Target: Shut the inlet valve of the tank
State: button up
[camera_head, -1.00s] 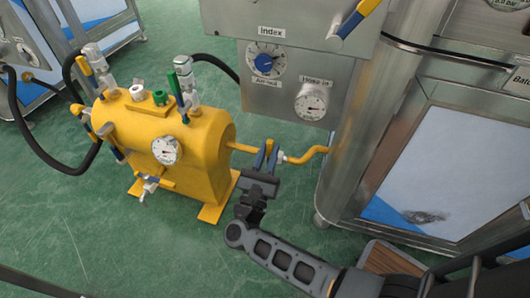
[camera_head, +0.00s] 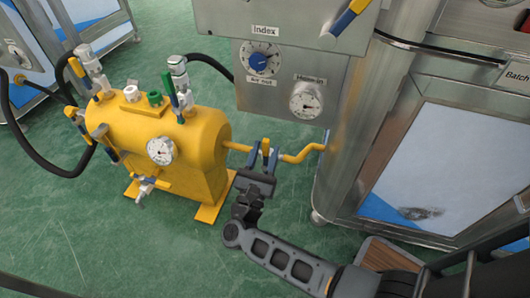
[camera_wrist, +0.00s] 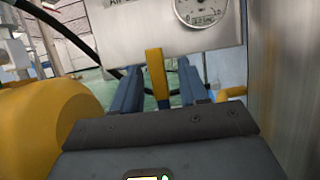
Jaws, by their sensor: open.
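The yellow tank (camera_head: 190,150) stands on the floor at left, with a yellow pipe (camera_head: 300,154) running right from it. A yellow valve handle (camera_head: 265,145) stands upright at this pipe. My gripper (camera_head: 264,158) is open, with its two blue fingers on either side of the handle. In the wrist view the handle (camera_wrist: 154,72) shows upright between the fingers of my gripper (camera_wrist: 158,88), with gaps at both sides. The valve body is mostly hidden behind the fingers. The tank's side (camera_wrist: 45,130) fills the left of the wrist view.
A steel cabinet with dials (camera_head: 262,60) hangs above and behind the pipe. A steel column (camera_head: 355,140) and a cabinet door (camera_head: 450,165) stand close at right. Black hoses (camera_head: 50,168) curve at left. Green floor is free in front of the tank.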

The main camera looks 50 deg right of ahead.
jog(key=v, duration=0.8)
jog(key=shift+g, duration=0.3)
jog(key=s+a+r+m+t+y, duration=0.45)
jog(key=s+r+m+y, duration=0.35)
jog(key=s+m+y, duration=0.4)
jog(key=s+a+r+m+t+y, duration=0.45)
jog(key=s+r+m+y, duration=0.55)
jog(key=s, duration=0.4)
notch_tip(320, 180, up, 34)
jog(key=g+p, duration=0.1)
jog(key=p, duration=3.4)
jog(key=shift+h, duration=0.4)
